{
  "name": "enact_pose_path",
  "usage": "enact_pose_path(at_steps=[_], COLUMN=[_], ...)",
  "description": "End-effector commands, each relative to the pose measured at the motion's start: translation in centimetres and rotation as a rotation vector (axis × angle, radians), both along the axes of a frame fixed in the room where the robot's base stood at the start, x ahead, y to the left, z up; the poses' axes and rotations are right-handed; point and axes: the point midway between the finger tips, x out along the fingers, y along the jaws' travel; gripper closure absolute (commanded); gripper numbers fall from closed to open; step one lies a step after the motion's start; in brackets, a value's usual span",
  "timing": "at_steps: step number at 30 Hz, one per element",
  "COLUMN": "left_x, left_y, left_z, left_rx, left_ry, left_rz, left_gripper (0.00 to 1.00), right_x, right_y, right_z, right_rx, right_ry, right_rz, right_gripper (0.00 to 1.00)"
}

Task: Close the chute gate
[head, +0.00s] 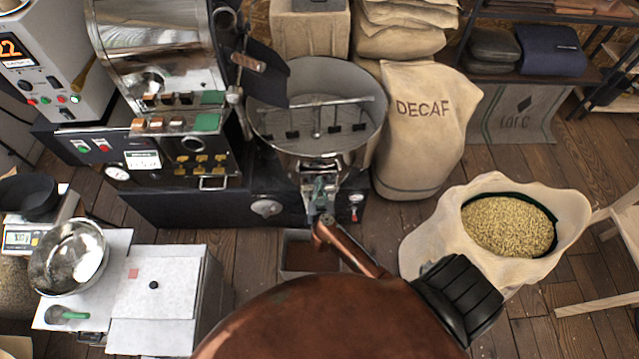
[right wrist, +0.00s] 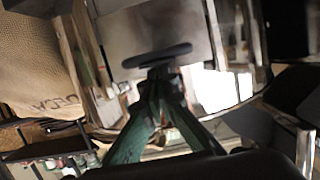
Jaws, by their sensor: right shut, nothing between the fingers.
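The roaster's round steel cooling tray (head: 345,80) stands at the upper middle, with a metal chute (head: 318,165) on its front side. My right gripper (head: 319,188) is right in front of this chute, with its fingers together and nothing between them. In the right wrist view, the green fingers (right wrist: 160,82) meet just below a dark flat disc-like handle (right wrist: 157,55) in front of a metal plate (right wrist: 150,25). The fingertips are at or very close to the handle; I cannot tell whether they touch. The gate's position is unclear, partly hidden by the gripper. My left gripper is not in view.
A bin (head: 285,262) stands on the floor below the chute, partly hidden by my arm. A DECAF sack (head: 420,130) stands right of the tray, and an open sack of pale beans (head: 508,227) farther right. A cabinet (head: 205,300) with a steel bowl (head: 68,258) is at lower left.

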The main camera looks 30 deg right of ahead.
Motion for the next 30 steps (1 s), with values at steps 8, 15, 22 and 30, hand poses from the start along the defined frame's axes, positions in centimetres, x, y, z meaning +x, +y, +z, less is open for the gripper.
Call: enact_pose_path(at_steps=[8, 15, 22, 30], left_x=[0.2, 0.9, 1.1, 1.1], left_y=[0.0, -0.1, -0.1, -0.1], left_z=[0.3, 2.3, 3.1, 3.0], left_rx=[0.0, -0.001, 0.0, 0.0], left_ry=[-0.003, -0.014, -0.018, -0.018], left_rz=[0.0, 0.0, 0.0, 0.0], left_gripper=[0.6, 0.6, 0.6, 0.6], right_x=[0.0, 0.1, 0.0, -0.2], right_y=[-0.1, -0.3, 0.1, 0.3], right_z=[-2.7, -4.6, -5.9, -6.4], right_rx=[-0.002, -0.005, 0.001, 0.005], right_ry=[0.005, -0.002, 0.002, 0.006], right_rz=[-0.003, -0.012, 0.0, 0.004], right_gripper=[1.0, 1.0, 1.0, 1.0])
